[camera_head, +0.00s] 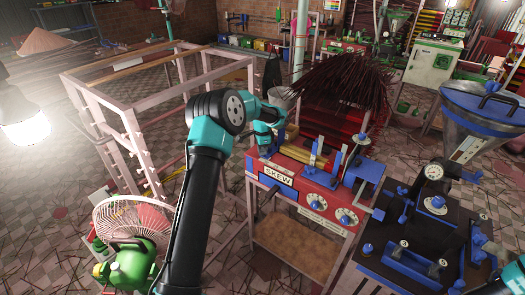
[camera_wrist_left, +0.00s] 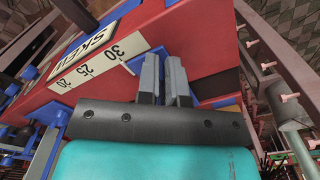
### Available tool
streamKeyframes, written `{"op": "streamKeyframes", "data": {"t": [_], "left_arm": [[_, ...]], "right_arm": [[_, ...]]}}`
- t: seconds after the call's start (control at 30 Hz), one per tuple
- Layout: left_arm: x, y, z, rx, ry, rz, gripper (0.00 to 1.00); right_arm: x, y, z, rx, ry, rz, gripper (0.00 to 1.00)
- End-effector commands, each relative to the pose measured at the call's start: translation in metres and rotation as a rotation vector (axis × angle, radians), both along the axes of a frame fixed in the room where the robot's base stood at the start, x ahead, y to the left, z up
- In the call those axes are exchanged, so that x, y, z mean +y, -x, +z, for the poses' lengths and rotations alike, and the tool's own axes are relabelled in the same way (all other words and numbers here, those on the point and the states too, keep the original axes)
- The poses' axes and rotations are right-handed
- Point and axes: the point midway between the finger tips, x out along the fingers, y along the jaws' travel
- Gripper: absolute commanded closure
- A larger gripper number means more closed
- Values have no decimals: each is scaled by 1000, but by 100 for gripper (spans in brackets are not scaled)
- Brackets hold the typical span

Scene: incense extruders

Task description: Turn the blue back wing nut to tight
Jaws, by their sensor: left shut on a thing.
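The red machine labelled SKEW (camera_head: 300,185) stands in the middle of the head view. My left gripper (camera_wrist_left: 164,62) is at its back left side, with both grey fingers close together against the red body in the left wrist view. The fingers are shut on the blue back wing nut (camera_wrist_left: 146,57), of which only small blue parts show beside the fingertips. A 30-25-20 scale plate (camera_wrist_left: 98,67) lies left of the fingers.
A bundle of dark sticks (camera_head: 345,80) rises behind the red machine. A pink frame (camera_head: 120,125) and a green fan (camera_head: 130,225) stand left.

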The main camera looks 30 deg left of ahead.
Motion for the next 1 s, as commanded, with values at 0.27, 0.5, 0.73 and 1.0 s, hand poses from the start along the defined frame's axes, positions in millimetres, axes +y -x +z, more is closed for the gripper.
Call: {"op": "streamKeyframes", "data": {"t": [0.27, 0.5, 0.73, 1.0], "left_arm": [[3, -4, 0, 0, 0, -247, 100], [5, -8, 0, 0, 0, -475, 100], [6, -12, 1, -1, -1, -671, 100], [6, -15, 0, -1, -1, -820, 100]], "right_arm": [[0, 0, 0, 0, 0, 0, 67], [0, 0, 0, 0, 0, 0, 67], [0, 0, 0, 0, 0, 0, 67], [0, 0, 0, 0, 0, 0, 67]]}}
